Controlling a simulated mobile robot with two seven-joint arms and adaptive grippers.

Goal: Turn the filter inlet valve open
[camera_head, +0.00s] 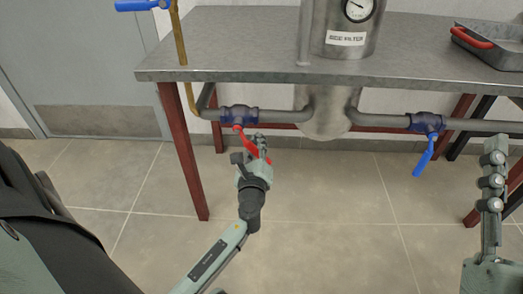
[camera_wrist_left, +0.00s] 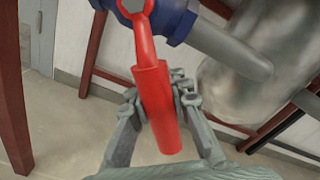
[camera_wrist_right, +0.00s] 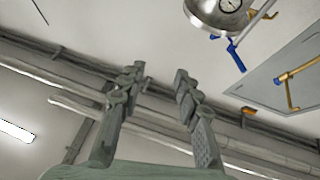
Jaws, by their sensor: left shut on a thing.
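The left valve has a blue body (camera_head: 239,115) on the grey pipe below the table top, with a red lever (camera_head: 246,142) slanting down and to the right from it. In the left wrist view the red lever (camera_wrist_left: 157,98) runs down between the fingers of my left gripper (camera_wrist_left: 158,100). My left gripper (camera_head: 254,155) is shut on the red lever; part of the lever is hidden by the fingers. My right gripper (camera_head: 494,170) is at the right edge, away from the valves. In the right wrist view the right gripper (camera_wrist_right: 158,80) is open and empty.
The filter vessel (camera_head: 336,30) with a gauge stands through the metal table (camera_head: 240,40). A second valve (camera_head: 426,123) with a blue lever hangs on the right pipe. A grey tray (camera_head: 490,52) with a red-handled thing sits at the table's right. Red table legs (camera_head: 184,150) stand near the left arm.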

